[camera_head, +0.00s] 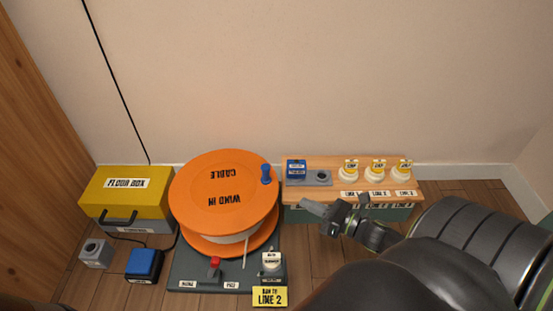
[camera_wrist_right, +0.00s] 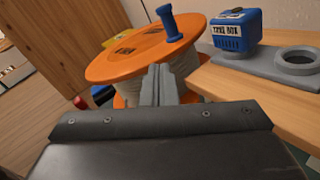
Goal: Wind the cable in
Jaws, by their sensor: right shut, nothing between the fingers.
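The orange cable reel (camera_head: 222,188), printed "CABLE" and "WIND IN", lies nearly flat on a dark green base (camera_head: 190,270). A blue knob (camera_head: 266,174) stands up near its right rim; the knob also shows in the right wrist view (camera_wrist_right: 170,24). Pale cable (camera_head: 232,238) is partly visible under the top disc, and a thin white length (camera_head: 246,253) hangs at the front. My right gripper (camera_head: 308,206) is shut and empty, right of the reel and in front of the wooden shelf. In the wrist view its fingers (camera_wrist_right: 158,84) point toward the reel, apart from the knob. My left gripper is out of view.
The wooden shelf (camera_head: 330,162) holds a blue box (camera_head: 296,169), a grey holder (camera_head: 320,177) and three white-and-yellow pieces (camera_head: 376,171). A yellow floor box (camera_head: 127,191) stands left. A red-topped lever (camera_head: 214,263) and a "LINE 2" sign (camera_head: 270,297) are in front.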

